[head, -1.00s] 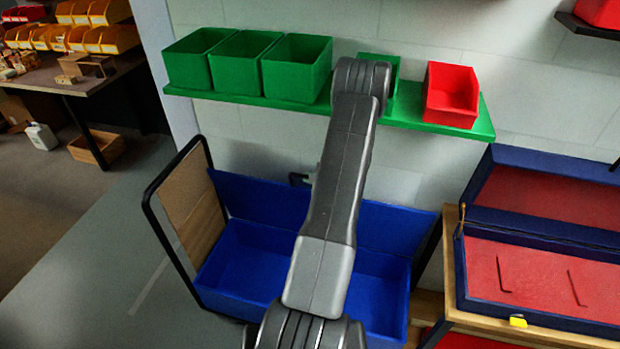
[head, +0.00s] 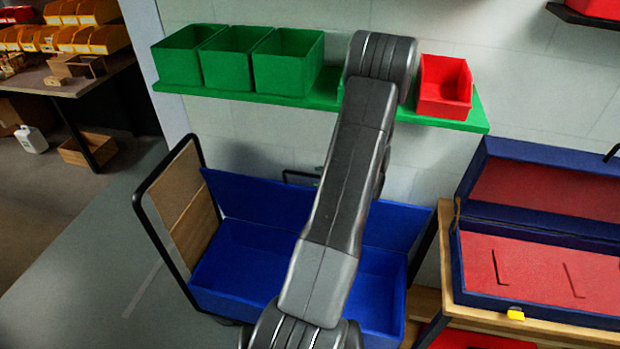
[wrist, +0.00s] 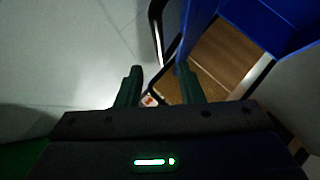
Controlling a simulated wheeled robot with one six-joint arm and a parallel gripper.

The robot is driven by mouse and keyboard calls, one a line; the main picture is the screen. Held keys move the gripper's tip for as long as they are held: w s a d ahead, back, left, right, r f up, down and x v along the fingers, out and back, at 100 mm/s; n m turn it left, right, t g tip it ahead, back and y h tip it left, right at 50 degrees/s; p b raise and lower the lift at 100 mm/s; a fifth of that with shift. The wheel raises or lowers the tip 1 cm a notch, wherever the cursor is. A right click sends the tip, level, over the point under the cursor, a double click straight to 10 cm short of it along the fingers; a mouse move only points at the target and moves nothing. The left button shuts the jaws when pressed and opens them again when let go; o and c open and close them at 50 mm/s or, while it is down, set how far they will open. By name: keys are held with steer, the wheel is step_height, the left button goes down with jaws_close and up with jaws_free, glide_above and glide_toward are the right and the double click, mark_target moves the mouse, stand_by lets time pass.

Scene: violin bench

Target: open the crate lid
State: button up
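The blue crate (head: 232,275) sits low in front of the wall, open at the top. Its blue lid (head: 262,206) stands raised along the back edge, tilted back, and the inside looks empty. My arm crosses in front of the crate and hides its middle. My gripper cannot be made out in the head view. In the wrist view my gripper (wrist: 160,84) has its two fingers apart with nothing between them. Blue surfaces show beyond it at the upper right; I cannot tell which part of the crate they are.
A black-framed cart handle with a wooden panel (head: 185,205) rises at the crate's left. A green shelf (head: 325,92) with green bins (head: 285,65) and a red bin (head: 444,88) hangs above. An open red-lined case (head: 530,270) is at right.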

mark_target(305, 175)
steer(key=shift+v, duration=2.25)
steer(key=shift+w+a, duration=0.1)
steer(key=p+x, duration=0.2)
steer(key=x, duration=1.1)
steer(key=shift+w+a+f, duration=0.15)
steer(key=shift+w+f, duration=0.05)
steer(key=shift+w, duration=0.05)
steer(key=shift+s, duration=0.1)
steer(key=b+v, duration=0.2)
steer(key=v, duration=1.1)
steer(key=x, duration=1.3)
steer(key=shift+s+a+f+p, duration=0.1)
steer(key=shift+s+f+p, duration=0.05)
steer(key=shift+f+p, duration=0.25)
steer(key=shift+s+a+r, duration=0.1)
steer(key=shift+s+r, duration=0.15)
steer(key=shift+s, duration=0.15)
